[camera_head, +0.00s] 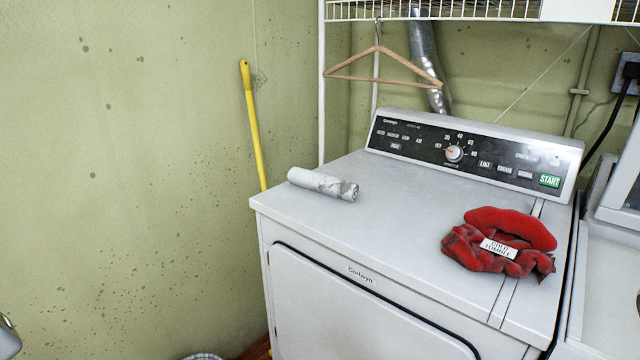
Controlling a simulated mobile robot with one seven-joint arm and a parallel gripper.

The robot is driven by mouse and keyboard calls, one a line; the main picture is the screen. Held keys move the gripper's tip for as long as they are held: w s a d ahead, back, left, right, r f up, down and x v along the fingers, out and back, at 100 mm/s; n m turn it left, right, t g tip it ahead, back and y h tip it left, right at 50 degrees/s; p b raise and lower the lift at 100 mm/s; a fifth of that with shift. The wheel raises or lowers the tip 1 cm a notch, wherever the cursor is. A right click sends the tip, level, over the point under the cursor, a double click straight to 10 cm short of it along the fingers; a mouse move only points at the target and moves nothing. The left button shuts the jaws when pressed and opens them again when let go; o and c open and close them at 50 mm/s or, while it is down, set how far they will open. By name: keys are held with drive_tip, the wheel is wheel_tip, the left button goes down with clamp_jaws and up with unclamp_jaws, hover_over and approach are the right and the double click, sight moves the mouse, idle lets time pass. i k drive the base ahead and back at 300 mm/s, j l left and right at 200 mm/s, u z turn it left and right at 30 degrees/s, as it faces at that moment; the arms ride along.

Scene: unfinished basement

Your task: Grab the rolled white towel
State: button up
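The rolled white towel (323,184) lies on its side on top of the dryer (400,215), near the back left part of the lid. It is whitish with grey smudges, and its right end shows a grey spiral. Nothing touches it from above. My gripper cannot be made out in this view. A small shiny grey piece shows at the lower left edge, and I cannot tell what it is.
A red cloth bundle (500,243) with a white label lies on the dryer's right side. The control panel (470,150) rises behind. A wooden hanger (380,66) hangs from the wire shelf (430,10). A yellow pole (254,125) leans at the left wall.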

sight(347, 191)
drive_tip(key=i+l, duration=0.15)
drive_tip(key=i, duration=0.25)
drive_tip(key=i+l+u, duration=0.1)
drive_tip(key=i, duration=0.25)
drive_tip(key=i+l, duration=0.15)
drive_tip(key=i, duration=0.25)
drive_tip(key=u, duration=0.05)
